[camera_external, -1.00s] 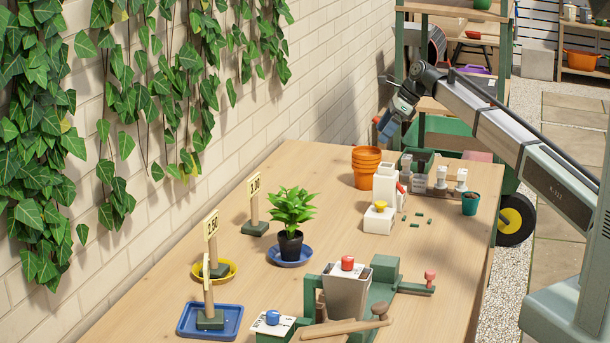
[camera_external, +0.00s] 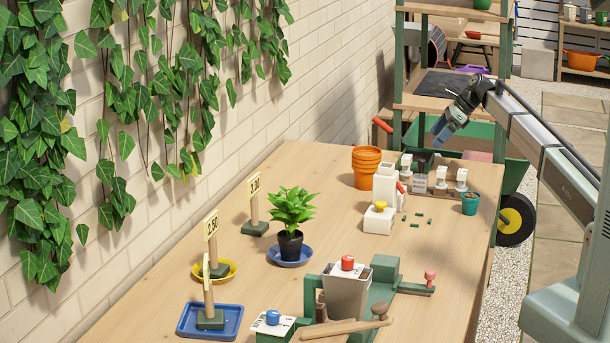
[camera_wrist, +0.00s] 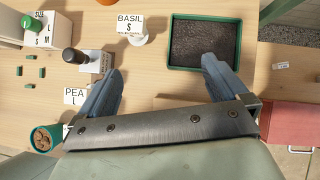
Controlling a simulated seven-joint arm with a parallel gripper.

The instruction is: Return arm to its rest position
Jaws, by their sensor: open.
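My gripper (camera_external: 439,139) is raised over the far right end of the wooden table (camera_external: 160,275) in the external view. In the wrist view my gripper (camera_wrist: 165,80) is open and empty, its two blue-grey fingers wide apart. Beneath it are a green-rimmed tray of dark material (camera_wrist: 172,45) and small label stands, one reading BASIL (camera_wrist: 132,22) and one PEA (camera_wrist: 75,97). The fingers appear above these things and hold nothing.
Orange pots (camera_external: 366,168), a white dispenser (camera_external: 385,184) and a teal pot (camera_external: 470,203) stand near the arm. A potted plant (camera_external: 292,208) and a grey hopper (camera_external: 347,292) stand nearer the camera. A green wheelbarrow (camera_external: 512,178) is beyond the table.

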